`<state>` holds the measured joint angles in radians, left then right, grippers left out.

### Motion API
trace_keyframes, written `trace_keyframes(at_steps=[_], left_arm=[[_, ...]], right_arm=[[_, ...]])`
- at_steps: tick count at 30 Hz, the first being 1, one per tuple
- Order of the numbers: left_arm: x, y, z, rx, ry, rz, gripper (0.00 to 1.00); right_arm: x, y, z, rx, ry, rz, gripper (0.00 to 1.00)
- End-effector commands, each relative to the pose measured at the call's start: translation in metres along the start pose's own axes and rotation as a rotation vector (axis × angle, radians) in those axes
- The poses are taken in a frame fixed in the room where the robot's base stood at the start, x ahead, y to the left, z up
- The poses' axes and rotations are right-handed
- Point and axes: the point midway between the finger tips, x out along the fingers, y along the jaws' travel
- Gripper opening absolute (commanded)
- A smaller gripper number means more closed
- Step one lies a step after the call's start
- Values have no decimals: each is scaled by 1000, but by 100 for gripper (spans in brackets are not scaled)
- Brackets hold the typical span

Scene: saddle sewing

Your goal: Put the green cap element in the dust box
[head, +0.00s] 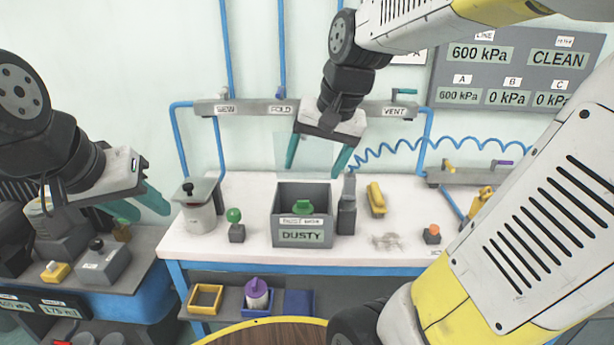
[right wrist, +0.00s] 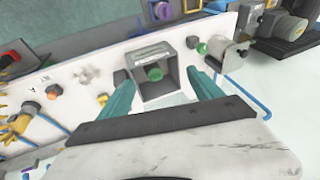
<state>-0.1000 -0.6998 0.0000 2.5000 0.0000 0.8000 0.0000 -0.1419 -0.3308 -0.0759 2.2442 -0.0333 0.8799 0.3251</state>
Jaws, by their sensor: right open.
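The green cap element (head: 302,210) lies inside the grey dust box (head: 302,237), labelled DUSTY, on the white bench. In the right wrist view the green cap (right wrist: 155,73) shows inside the box (right wrist: 153,86) too. My right gripper (head: 317,160) is open and empty above the box, its teal fingers apart and clear of the cap. It also shows in the right wrist view (right wrist: 160,98). My left gripper (head: 158,203) is at the left, over the gap beside the bench; whether its jaws are open is unclear.
A green-knobbed block (head: 235,225) and a lidded pot (head: 199,210) stand left of the box. A dark grey bottle (head: 347,208), a yellow tool (head: 376,198) and an orange-topped block (head: 432,234) stand to the right. A pipe manifold (head: 250,107) runs along the wall behind.

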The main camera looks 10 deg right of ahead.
Motion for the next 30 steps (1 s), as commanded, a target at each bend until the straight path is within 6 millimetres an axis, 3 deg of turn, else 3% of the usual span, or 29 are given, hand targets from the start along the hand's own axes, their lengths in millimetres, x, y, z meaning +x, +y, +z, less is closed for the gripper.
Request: trace_keyframes(at_steps=[3,9,30], left_arm=[[0,0,0,0,0,0,36],[0,0,0,0,0,0,36],[0,0,0,0,0,0,36]], right_arm=[[-20,4,37,-145,86,-35,75],[-28,8,72,-305,173,-46,75],[-29,9,79,-339,190,-45,75]])
